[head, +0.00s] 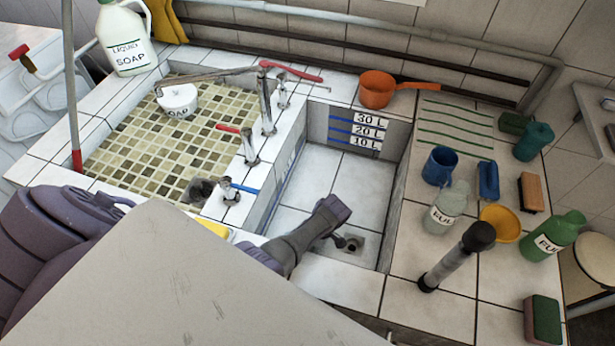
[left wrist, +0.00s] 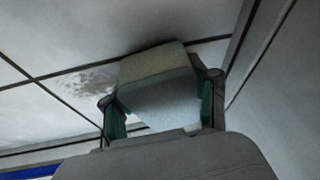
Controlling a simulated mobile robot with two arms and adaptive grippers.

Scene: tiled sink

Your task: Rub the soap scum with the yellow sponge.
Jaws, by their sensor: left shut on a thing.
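The left wrist view shows my left gripper (left wrist: 160,90) shut on a block-shaped sponge (left wrist: 158,98), with a finger on each side. The sponge has a cream-yellow edge and a pale grey-white face. A whitish, mottled patch of soap scum (left wrist: 88,83) is on the white tiles, left of the sponge and partly beside the left finger. I cannot tell whether the sponge touches the tiles. In the head view my left arm reaches into the right-hand basin (head: 312,172); the sponge and the scum are not seen there. My right gripper is not in view.
A mosaic-floored basin (head: 150,130) lies left, with taps (head: 265,105) along the divider. A drain (head: 353,242) is in the right basin floor. The right counter holds a blue cup (head: 440,165), bottles, a yellow bowl (head: 500,222) and a grey cylinder (head: 455,258). An orange pan (head: 377,90) stands behind.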

